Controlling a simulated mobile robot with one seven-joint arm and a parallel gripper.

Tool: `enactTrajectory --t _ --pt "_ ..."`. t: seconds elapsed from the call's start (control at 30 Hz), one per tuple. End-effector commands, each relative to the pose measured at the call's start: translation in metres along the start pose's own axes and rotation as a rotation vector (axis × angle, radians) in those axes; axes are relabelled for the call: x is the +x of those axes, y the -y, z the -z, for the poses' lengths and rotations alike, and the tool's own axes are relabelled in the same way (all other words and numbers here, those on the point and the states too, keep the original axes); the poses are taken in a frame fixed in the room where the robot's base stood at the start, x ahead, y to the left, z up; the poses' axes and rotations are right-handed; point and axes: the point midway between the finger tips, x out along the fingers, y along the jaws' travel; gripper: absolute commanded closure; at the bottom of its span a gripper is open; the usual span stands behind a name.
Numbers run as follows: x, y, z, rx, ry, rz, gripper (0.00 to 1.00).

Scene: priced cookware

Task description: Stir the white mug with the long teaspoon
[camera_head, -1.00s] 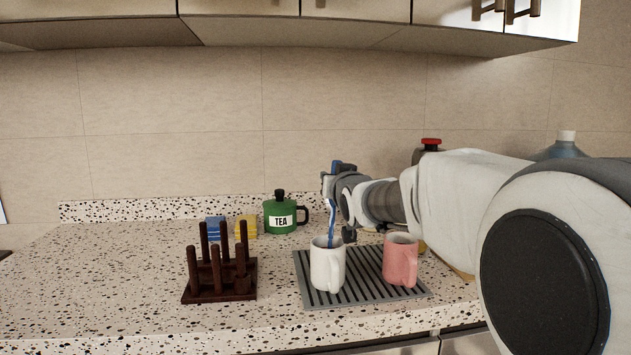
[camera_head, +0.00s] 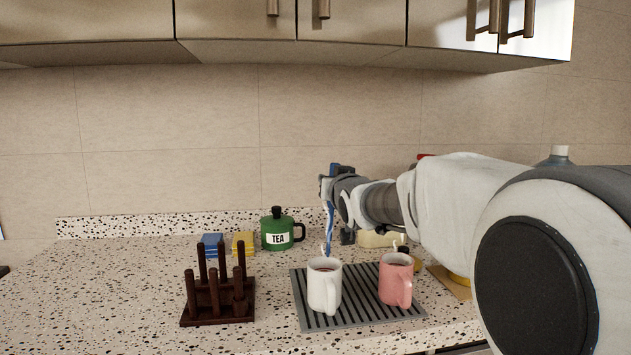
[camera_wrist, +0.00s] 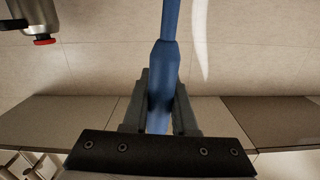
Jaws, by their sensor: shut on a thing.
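The white mug (camera_head: 323,290) stands upright on a grey ribbed drying mat (camera_head: 350,312). Dark liquid shows inside its rim, and a pale wisp rises above it. My gripper (camera_head: 331,188) is above and behind the mug, shut on the blue long teaspoon (camera_head: 328,228). The teaspoon hangs nearly upright, and its visible lower end is at the mug's back rim. I cannot tell whether its tip is inside the mug. In the wrist view the blue handle (camera_wrist: 168,60) runs between the fingers (camera_wrist: 160,105).
A pink mug (camera_head: 395,281) stands right of the white mug on the mat. A dark wooden peg rack (camera_head: 218,298) stands left. Behind are a green TEA pot (camera_head: 277,234), yellow sponge (camera_head: 243,243) and blue sponge (camera_head: 212,245). The counter's left side is clear.

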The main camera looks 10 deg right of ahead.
Motion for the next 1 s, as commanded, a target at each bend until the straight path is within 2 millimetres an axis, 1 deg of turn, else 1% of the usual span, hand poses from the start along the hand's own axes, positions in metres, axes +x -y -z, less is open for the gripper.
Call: enactTrajectory --t 0.5,1.0 --pt "-0.003 0.004 0.049 0.000 -0.002 0.000 1.00" --pt "-0.003 0.004 0.049 0.000 -0.001 0.000 1.00"
